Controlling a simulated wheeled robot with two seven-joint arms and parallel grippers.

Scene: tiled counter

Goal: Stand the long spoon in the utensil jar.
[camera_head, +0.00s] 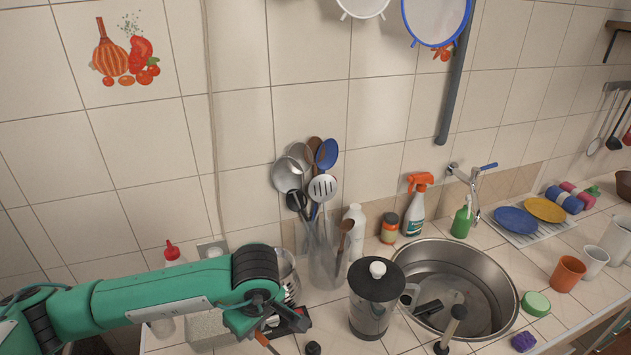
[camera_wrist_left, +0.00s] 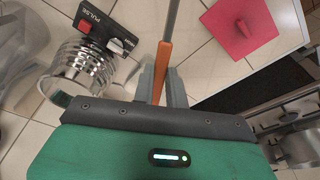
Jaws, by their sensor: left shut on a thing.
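My left gripper (camera_head: 268,328) is at the lower middle of the head view, in front of and left of the utensil jar. In the left wrist view, its fingers (camera_wrist_left: 162,84) are shut on an orange-brown handle with a thin grey shaft, likely the long spoon (camera_wrist_left: 162,65). The spoon's far end runs out of the top of that view. My right gripper is not in view.
A French press (camera_head: 375,300) stands right of the jar, close to the sink (camera_head: 480,275). A white bottle (camera_head: 356,225) is behind it. A shiny metal container (camera_wrist_left: 85,72) and a black device marked PULSE (camera_wrist_left: 105,30) are beside my left gripper. A red square (camera_wrist_left: 240,25) lies nearby.

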